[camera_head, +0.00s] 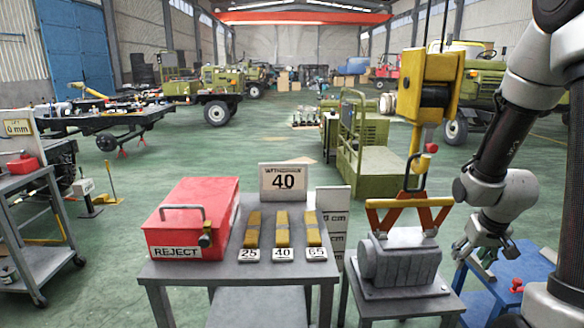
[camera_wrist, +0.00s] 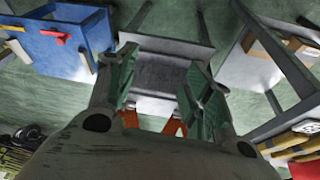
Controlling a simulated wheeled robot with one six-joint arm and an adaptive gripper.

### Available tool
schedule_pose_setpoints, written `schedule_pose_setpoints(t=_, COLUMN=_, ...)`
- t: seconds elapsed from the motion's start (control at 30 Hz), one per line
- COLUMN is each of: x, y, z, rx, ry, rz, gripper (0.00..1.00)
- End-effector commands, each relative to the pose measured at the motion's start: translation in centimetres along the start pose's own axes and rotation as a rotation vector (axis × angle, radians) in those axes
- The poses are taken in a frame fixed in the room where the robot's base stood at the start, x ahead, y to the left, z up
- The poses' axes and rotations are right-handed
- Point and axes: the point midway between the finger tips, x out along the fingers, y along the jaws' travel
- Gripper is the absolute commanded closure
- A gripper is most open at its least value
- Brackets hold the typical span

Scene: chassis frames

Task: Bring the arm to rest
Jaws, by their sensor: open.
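My arm comes in from the right edge in the head view, bent, with my gripper (camera_head: 473,256) low beside the grey motor-like block (camera_head: 400,262), to its right. In the wrist view my gripper (camera_wrist: 160,88) has its two fingers spread apart, with nothing between them but the view of a grey stand and the floor beyond. The block sits on a small grey stand (camera_head: 408,303), under an orange lifting frame (camera_head: 408,212) on a yellow hoist hook (camera_head: 420,160). Part of the frame shows in the wrist view (camera_wrist: 172,126).
A blue table (camera_head: 510,268) with a red part stands close by my gripper. The grey table (camera_head: 240,272) bears a red REJECT box (camera_head: 192,220), yellow straps (camera_head: 283,228) and a "40" sign (camera_head: 283,181). A trolley stands at left.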

Motion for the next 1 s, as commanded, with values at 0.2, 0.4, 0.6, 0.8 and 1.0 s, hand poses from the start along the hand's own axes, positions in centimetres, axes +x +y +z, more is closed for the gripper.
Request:
schedule_pose_setpoints(t=0.2, x=-11.7, y=-2.5, z=7.3, rx=0.004, ry=-0.230, rz=-0.012, gripper=0.49)
schedule_pose_setpoints(t=0.4, x=-20.0, y=-4.7, z=11.9, rx=-0.022, ry=-0.240, rz=-0.050, gripper=0.49)
schedule_pose_setpoints(t=0.6, x=-24.7, y=-5.9, z=11.8, rx=-0.066, ry=-0.037, rz=-0.079, gripper=0.49)
schedule_pose_setpoints(t=0.8, x=-26.8, y=-6.4, z=11.6, rx=-0.094, ry=0.063, rz=-0.094, gripper=0.49)
schedule_pose_setpoints(t=1.0, x=-26.8, y=-6.6, z=11.5, rx=-0.101, ry=0.065, rz=-0.096, gripper=0.49)
